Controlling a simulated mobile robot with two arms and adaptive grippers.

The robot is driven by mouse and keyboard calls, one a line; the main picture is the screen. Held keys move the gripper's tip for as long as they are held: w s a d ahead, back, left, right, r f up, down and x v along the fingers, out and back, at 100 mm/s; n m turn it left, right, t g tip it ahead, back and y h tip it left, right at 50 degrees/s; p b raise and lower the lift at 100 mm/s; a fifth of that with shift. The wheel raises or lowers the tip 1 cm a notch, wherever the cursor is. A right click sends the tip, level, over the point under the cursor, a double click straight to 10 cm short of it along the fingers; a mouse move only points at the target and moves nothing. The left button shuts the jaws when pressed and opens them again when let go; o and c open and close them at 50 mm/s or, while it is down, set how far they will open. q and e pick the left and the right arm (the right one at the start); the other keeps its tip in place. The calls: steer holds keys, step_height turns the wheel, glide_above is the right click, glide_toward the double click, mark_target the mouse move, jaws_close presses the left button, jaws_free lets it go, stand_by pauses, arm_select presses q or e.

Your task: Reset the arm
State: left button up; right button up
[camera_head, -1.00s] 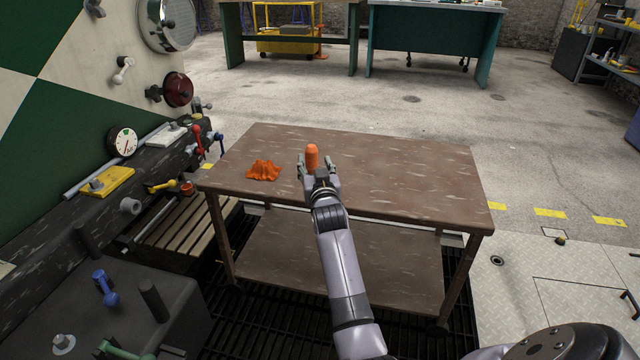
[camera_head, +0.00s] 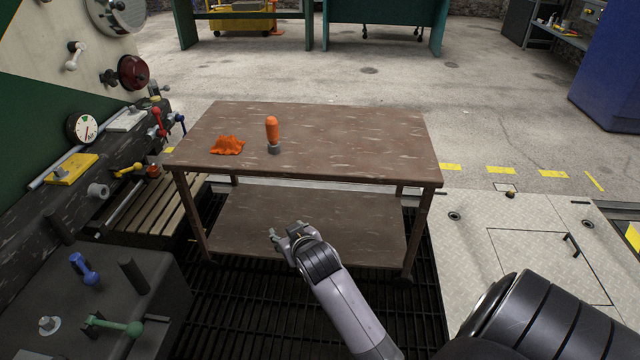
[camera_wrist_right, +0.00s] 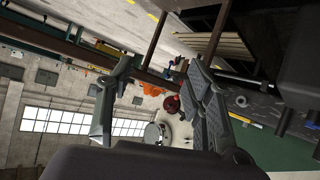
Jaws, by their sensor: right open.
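My right gripper (camera_head: 288,236) is in front of the brown table, below the level of its top, in the head view. It is open and empty; its spread fingers also show in the right wrist view (camera_wrist_right: 160,105). An orange bottle-like object with a grey lower end (camera_head: 273,135) stands upright on the tabletop, apart from the gripper. A crumpled orange cloth (camera_head: 227,145) lies to its left, and it also shows in the right wrist view (camera_wrist_right: 153,90). My left gripper is in neither view.
The brown table (camera_head: 360,150) has a lower shelf (camera_head: 350,225) just behind the gripper. A machine panel with a gauge (camera_head: 83,128) and coloured levers (camera_head: 84,268) stands at the left. Dark floor grating (camera_head: 250,310) lies below. Open floor (camera_head: 480,120) is at the right.

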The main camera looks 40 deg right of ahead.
steer(key=s+a+f+n+g+y, duration=0.1)
steer(key=s+a, duration=0.3)
steer(key=s, duration=0.5)
steer(key=s+a+f+n+g+y, duration=0.1)
steer(key=s+a+g, duration=0.3)
steer(key=s, duration=0.6)
steer(key=s+a+f+n+g+y, duration=0.1)
steer(key=s+a+f+g+y, duration=0.1)
steer(key=s+a, duration=0.4)
steer(key=s+f, duration=0.1)
steer(key=s, duration=0.2)
steer(key=shift+s+a+f+n+g, duration=0.2)
steer(key=shift+s+f+n+g, duration=0.1)
steer(key=shift+n+g, duration=0.1)
